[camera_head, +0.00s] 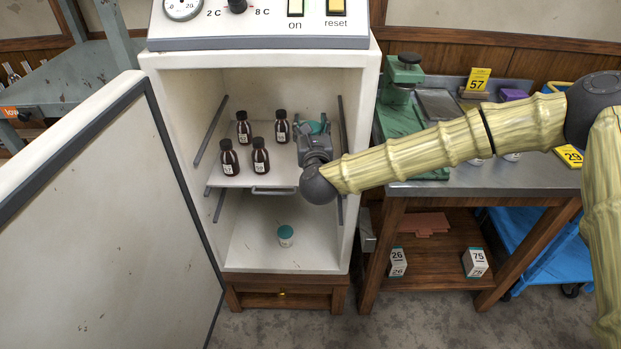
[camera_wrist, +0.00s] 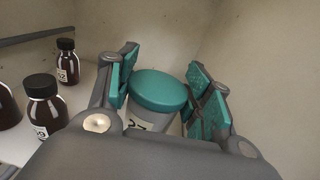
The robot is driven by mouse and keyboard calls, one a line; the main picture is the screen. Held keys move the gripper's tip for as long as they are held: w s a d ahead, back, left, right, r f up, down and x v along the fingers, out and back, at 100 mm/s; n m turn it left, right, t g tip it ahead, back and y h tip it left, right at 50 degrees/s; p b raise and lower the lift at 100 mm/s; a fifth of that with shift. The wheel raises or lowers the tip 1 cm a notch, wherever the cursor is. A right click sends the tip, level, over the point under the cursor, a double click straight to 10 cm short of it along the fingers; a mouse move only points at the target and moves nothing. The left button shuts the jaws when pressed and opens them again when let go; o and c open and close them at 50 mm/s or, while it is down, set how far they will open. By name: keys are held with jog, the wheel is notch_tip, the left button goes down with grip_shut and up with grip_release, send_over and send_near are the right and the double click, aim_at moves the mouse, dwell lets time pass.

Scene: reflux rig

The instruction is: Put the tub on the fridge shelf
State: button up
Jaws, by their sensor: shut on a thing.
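The tub with a teal lid and a pale labelled body (camera_wrist: 158,92) is between the teal pads of my gripper (camera_wrist: 170,95) in the wrist view. My gripper (camera_head: 315,130) is shut on it, inside the open fridge at the right of the upper shelf (camera_head: 235,178). In the head view only a bit of the teal lid (camera_head: 315,127) shows past the gripper. The tub's base is hidden, so I cannot tell if it touches the shelf. Another teal-lidded tub (camera_head: 286,236) stands on the fridge floor below.
Several dark bottles (camera_head: 260,156) stand on the upper shelf, left of my gripper. The fridge door (camera_head: 110,210) is open to the left. The fridge's right wall is close to my gripper. A steel-topped bench (camera_head: 500,180) stands to the right under my arm.

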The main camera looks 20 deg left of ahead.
jog(key=shift+w+a+r, duration=0.2)
jog(key=shift+w+a, duration=0.1)
jog(key=shift+w, duration=0.2)
jog(key=shift+f, duration=4.9)
jog(key=shift+f+b, duration=0.2)
jog(key=shift+b, duration=0.15)
jog(key=o, duration=1.1)
jog(key=shift+r, duration=0.1)
